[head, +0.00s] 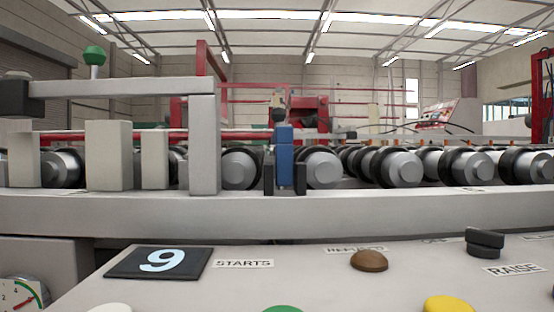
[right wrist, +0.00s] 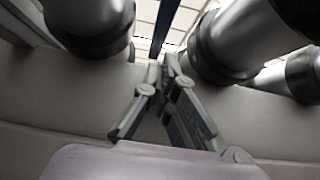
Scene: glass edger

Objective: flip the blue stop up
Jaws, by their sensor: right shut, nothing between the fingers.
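The blue stop (head: 284,158) stands upright at the front rail in the head view, between two short black brackets and between two rollers. A small dark part shows just above it, and I cannot tell whether it belongs to the stop. My right gripper (right wrist: 165,62) shows in the right wrist view, its fingertips together and empty, in front of the pale rail and between rollers. A narrow bluish strip shows just beyond its fingertips; I cannot tell for sure that it is the stop, or whether they touch. Neither gripper shows in the head view.
The long grey front rail (head: 400,212) runs across the head view, with a row of rollers (head: 323,169) behind it. A grey post and beam (head: 205,145) stand left of the stop. A control panel (head: 230,290) with buttons and labels lies in front.

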